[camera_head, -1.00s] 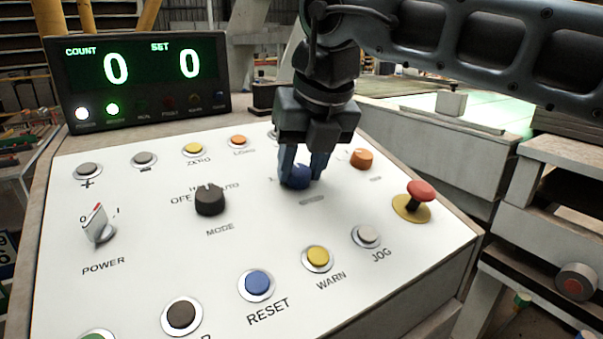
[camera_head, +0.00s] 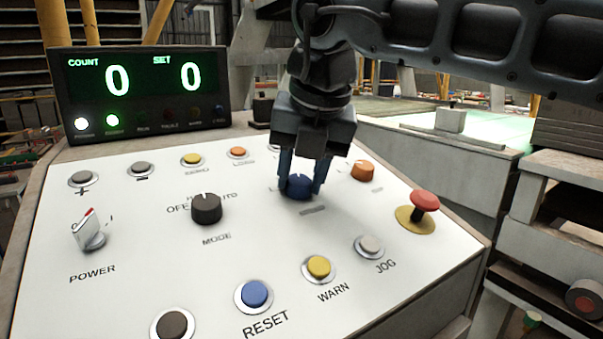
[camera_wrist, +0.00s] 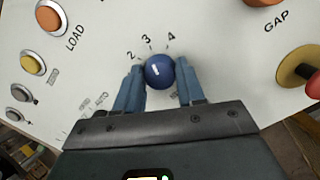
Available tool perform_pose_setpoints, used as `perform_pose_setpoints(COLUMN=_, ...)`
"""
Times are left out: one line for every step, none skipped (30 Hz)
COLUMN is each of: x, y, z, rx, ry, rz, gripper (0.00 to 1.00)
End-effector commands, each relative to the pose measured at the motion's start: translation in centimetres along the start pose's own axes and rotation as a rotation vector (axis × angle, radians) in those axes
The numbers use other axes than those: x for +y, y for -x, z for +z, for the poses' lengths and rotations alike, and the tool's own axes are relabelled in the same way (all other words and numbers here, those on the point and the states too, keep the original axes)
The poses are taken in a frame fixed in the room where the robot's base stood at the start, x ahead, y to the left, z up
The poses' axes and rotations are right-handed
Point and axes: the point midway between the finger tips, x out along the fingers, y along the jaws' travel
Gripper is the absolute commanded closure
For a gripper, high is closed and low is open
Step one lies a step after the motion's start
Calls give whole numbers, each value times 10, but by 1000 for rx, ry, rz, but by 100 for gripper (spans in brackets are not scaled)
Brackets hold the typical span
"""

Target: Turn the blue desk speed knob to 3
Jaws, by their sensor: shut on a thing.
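The blue desk speed knob (camera_head: 299,187) stands on the white sloped panel, right of the middle in the head view. In the wrist view the round blue knob (camera_wrist: 160,72) has a short white mark on its top. The printed numbers 2, 3 and 4 show in an arc above it. The mark points roughly up toward these numbers; I cannot tell exactly which one. My gripper (camera_head: 301,184) comes down from above, its two blue fingers shut on the knob's sides. In the wrist view my gripper (camera_wrist: 160,74) has one finger on each side of the knob.
An orange knob (camera_head: 362,170) sits close to the right. A red mushroom button (camera_head: 425,201) stands up further right. The black mode knob (camera_head: 206,208) and power switch (camera_head: 90,236) are left. Several push buttons line the panel. A display (camera_head: 140,92) reads 0 and 0.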

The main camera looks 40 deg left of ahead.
Motion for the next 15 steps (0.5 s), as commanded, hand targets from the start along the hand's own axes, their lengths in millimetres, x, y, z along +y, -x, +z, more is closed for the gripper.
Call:
perform_pose_setpoints(x=0, y=0, z=0, rx=-1, ry=0, rz=1, gripper=92)
perform_pose_setpoints(x=0, y=0, z=0, rx=-1, ry=0, rz=1, gripper=92)
perform_pose_setpoints(x=0, y=0, z=0, rx=-1, ry=0, rz=1, gripper=58)
perform_pose_setpoints(x=0, y=0, z=0, rx=-1, ry=0, rz=1, gripper=56)
perform_pose_setpoints(x=0, y=0, z=0, rx=-1, ry=0, rz=1, gripper=53)
perform_pose_setpoints(x=0, y=0, z=0, rx=-1, ry=0, rz=1, gripper=49)
perform_pose_setpoints(x=0, y=0, z=0, rx=-1, ry=0, rz=1, gripper=46)
perform_pose_setpoints(x=0, y=0, z=0, rx=-1, ry=0, rz=1, gripper=43)
perform_pose_setpoints(x=0, y=0, z=0, rx=-1, ry=0, rz=1, gripper=39)
perform_pose_setpoints(x=0, y=0, z=0, rx=-1, ry=1, rz=1, gripper=36)
perform_pose_setpoints(x=0, y=0, z=0, rx=-1, ry=1, rz=1, gripper=36)
perform_pose_setpoints(x=0, y=0, z=0, rx=-1, ry=1, rz=1, gripper=36)
perform_pose_setpoints(x=0, y=0, z=0, rx=-1, ry=1, rz=1, gripper=36)
perform_pose_setpoints(x=0, y=0, z=0, rx=-1, ry=1, rz=1, gripper=36)
perform_pose_setpoints(x=0, y=0, z=0, rx=-1, ry=1, rz=1, gripper=36)
